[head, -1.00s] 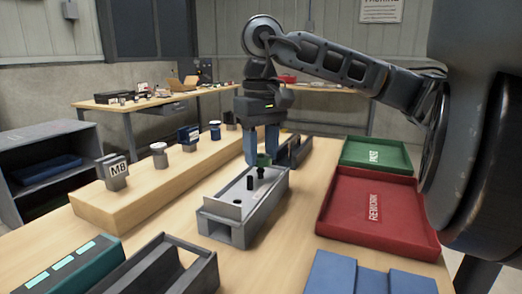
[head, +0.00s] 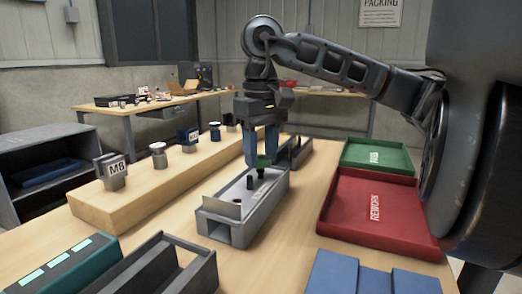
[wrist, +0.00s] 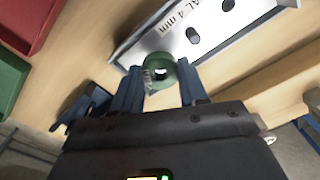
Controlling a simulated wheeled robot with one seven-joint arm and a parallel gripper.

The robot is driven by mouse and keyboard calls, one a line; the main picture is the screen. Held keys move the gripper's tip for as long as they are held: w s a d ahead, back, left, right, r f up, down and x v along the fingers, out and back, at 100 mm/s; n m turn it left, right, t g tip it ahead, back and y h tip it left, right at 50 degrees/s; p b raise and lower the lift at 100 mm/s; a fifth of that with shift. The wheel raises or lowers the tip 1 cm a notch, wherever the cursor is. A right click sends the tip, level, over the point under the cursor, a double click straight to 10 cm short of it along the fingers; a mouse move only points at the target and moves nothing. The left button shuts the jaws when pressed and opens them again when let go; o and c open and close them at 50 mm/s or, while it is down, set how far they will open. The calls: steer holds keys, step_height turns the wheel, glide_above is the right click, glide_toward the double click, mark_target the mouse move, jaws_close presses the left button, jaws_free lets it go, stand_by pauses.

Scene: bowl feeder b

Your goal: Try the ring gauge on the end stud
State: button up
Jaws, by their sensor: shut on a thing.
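My gripper (head: 264,158) points down over the far part of a grey fixture and is shut on a green ring gauge (head: 263,161). In the wrist view my gripper (wrist: 160,90) has its blue fingers on either side of the ring gauge (wrist: 160,72), with the ring's hole open to view. The fixture (head: 240,229) carries upright black studs. The far end stud (head: 261,173) stands just below the ring in the head view. I cannot tell whether ring and stud touch. A second stud (head: 250,183) stands nearer. The fixture (wrist: 160,48) also shows in the wrist view.
A wooden block (head: 140,197) with several gauges, one marked M8 (head: 116,169), runs along the left. A red REWORK tray (head: 410,222) and a green tray (head: 400,162) stand right. Dark and blue holders lie in front. Bare table lies between fixture and red tray.

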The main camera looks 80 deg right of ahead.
steer(key=shift+f+b, duration=0.55)
steer(key=shift+b, duration=0.25)
stand_by(0.4)
steer(key=shift+r, duration=0.2)
stand_by(0.8)
steer(key=shift+r+p, duration=1.35)
steer(key=shift+r, duration=1.5)
